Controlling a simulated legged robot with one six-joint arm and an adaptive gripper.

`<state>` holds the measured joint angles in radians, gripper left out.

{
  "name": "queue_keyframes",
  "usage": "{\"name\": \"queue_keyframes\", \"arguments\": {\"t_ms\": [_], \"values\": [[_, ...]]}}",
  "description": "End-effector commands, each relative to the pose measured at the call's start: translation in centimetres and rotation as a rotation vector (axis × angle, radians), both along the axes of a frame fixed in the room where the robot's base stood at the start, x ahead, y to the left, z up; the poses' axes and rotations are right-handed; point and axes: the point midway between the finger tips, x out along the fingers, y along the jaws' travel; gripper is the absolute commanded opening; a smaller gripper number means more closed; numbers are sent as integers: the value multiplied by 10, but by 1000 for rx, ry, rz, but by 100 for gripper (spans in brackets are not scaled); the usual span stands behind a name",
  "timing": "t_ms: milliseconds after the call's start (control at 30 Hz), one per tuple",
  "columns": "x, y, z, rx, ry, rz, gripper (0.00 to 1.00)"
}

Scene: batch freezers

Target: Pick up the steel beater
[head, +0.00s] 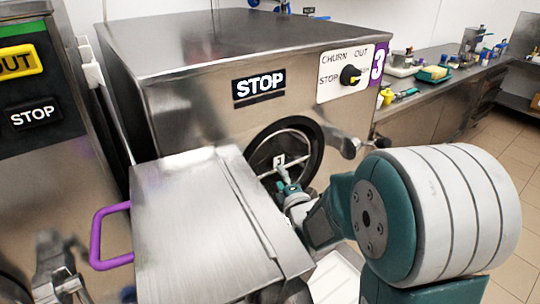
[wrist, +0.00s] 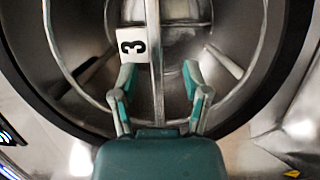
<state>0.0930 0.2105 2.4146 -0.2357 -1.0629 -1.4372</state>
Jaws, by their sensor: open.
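The steel beater (wrist: 155,50) sits inside the round drum opening of the batch freezer. It shows as a grey bar running up the picture, a curved rim and side rods, with a white tag (wrist: 132,45) marked 3. In the head view, part of the beater (head: 296,134) shows in the dark-rimmed opening. My gripper (wrist: 159,80) is open at the opening, its teal fingers on either side of the bar in the picture. I cannot tell whether they touch it. In the head view my gripper (head: 284,183) is small and partly covers the beater; its lower part is hidden.
The open steel door (head: 200,225) with a purple handle (head: 98,238) stands left of my gripper. The freezer body (head: 200,110) carries a STOP label and a dial (head: 350,75). Another machine (head: 40,150) stands at left. A cluttered counter (head: 430,95) runs behind at right.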

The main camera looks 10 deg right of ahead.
Motion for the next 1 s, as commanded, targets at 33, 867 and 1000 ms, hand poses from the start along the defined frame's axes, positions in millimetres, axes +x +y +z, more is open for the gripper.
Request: {"name": "queue_keyframes", "arguments": {"t_ms": [33, 867, 1000], "values": [[8, 4, 0, -1, 1, 3, 60], [43, 8, 3, -1, 0, 2, 0], [43, 8, 2, -1, 2, 2, 0]]}}
